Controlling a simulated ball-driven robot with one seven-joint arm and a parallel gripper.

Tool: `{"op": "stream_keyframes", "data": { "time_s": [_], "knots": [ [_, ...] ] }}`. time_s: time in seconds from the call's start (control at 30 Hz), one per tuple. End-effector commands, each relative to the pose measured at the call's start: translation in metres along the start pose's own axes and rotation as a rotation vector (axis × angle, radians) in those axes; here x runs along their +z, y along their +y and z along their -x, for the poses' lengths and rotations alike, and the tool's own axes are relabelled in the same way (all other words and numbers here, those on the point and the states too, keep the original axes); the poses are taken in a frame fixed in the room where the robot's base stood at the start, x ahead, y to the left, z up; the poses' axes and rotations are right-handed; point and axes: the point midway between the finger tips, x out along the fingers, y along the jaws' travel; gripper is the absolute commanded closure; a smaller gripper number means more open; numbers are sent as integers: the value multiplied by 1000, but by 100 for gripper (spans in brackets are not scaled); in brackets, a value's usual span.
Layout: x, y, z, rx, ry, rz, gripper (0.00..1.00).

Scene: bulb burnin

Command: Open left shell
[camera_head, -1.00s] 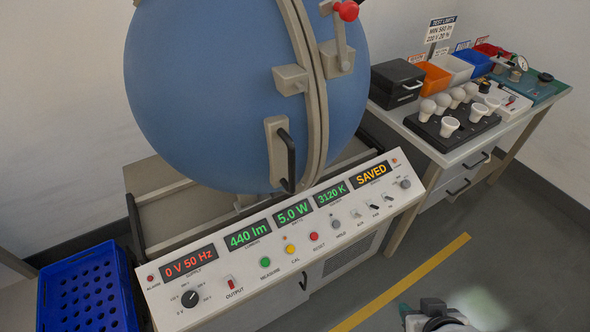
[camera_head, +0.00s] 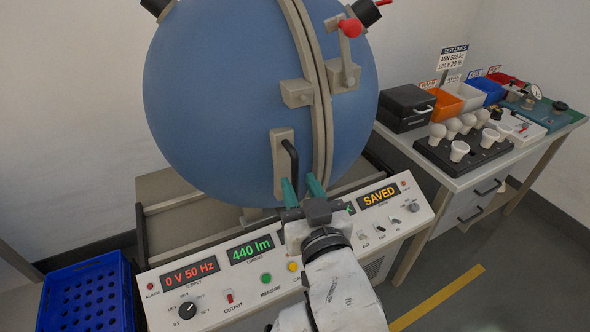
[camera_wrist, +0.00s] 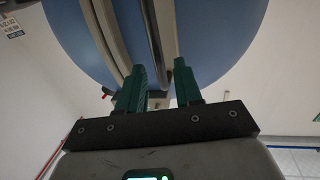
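The big blue sphere has a left shell (camera_head: 215,100) and a right shell (camera_head: 352,115), which meet at a beige flange seam and look closed. A dark bar handle (camera_head: 291,160) on a beige plate sits low on the left shell beside the seam. A latch with a red knob (camera_head: 350,27) is at the upper right of the seam. My gripper (camera_head: 302,187), with green fingers, is open just below the handle. In the wrist view the fingers (camera_wrist: 160,80) are apart, with the dark handle bar (camera_wrist: 155,40) beyond and between them. I cannot tell whether they touch it.
The control panel (camera_head: 215,296) under the sphere reads 0 V 50 Hz, 440 lm and SAVED; my arm covers part of it. A blue crate (camera_head: 88,297) is at lower left. A side table (camera_head: 480,170) at right holds bulbs (camera_head: 459,150), bins and a black box (camera_head: 405,105).

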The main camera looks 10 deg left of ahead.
Motion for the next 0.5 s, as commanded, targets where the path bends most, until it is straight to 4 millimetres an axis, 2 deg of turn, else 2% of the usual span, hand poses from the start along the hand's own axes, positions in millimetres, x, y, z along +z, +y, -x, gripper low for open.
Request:
{"op": "stream_keyframes", "data": {
  "time_s": [0.1,0.2,0.5],
  "knots": [
    [-2,0,-20,1,0,0,65],
    [-1,0,-31,1,0,0,65],
    [0,1,-42,1,-1,0,65]
  ]
}}
